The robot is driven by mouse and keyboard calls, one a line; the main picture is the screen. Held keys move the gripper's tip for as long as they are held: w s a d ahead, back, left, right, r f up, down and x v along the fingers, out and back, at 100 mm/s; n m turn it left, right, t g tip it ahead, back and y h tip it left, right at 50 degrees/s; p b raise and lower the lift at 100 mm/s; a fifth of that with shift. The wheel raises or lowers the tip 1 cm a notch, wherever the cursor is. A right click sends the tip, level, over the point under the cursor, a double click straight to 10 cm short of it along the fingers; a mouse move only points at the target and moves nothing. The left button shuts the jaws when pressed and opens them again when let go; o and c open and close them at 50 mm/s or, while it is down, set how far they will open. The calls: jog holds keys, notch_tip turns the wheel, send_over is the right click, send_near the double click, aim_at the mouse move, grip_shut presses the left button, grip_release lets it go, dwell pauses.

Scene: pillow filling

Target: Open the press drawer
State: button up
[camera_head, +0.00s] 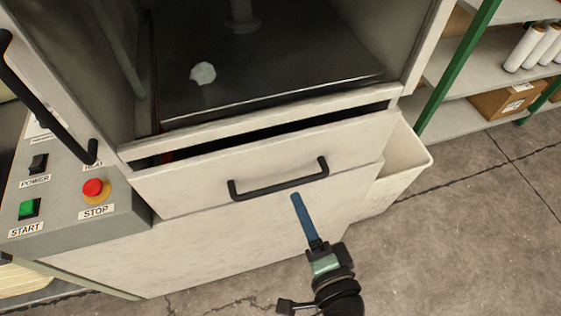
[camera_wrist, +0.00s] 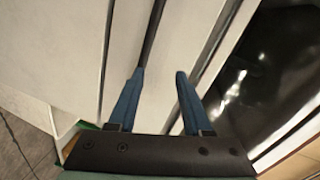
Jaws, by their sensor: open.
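The press drawer (camera_head: 205,183) is a wide white front below the press chamber, with a dark gap along its top edge. Its black bar handle (camera_head: 280,187) is on the middle of the front. My gripper (camera_head: 297,198) has blue fingers and is just below the handle's right part in the head view. In the wrist view my gripper (camera_wrist: 160,72) is open, with nothing between its fingers. There a dark bar, apparently the handle (camera_wrist: 153,35), runs down to the left fingertip. I cannot tell whether they touch.
The press chamber (camera_head: 265,75) above holds a small white lump (camera_head: 203,73). A control panel (camera_head: 60,210) with power, start and stop controls is at the left. A white bin (camera_head: 405,160) stands at the right, before shelves (camera_head: 470,75). Bare floor (camera_head: 450,250) lies at lower right.

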aim_at(281, 189)
jog(key=s+f+m+p, duration=0.1)
jog(key=s+f+m, duration=0.1)
jog(key=s+m, duration=0.15)
jog(key=shift+n, duration=0.45)
jog(key=x, duration=0.6)
jog(key=p+x, duration=0.1)
jog(key=x, duration=0.5)
jog(key=shift+a, duration=0.25)
jog(key=shift+c, duration=0.2)
grip_shut()
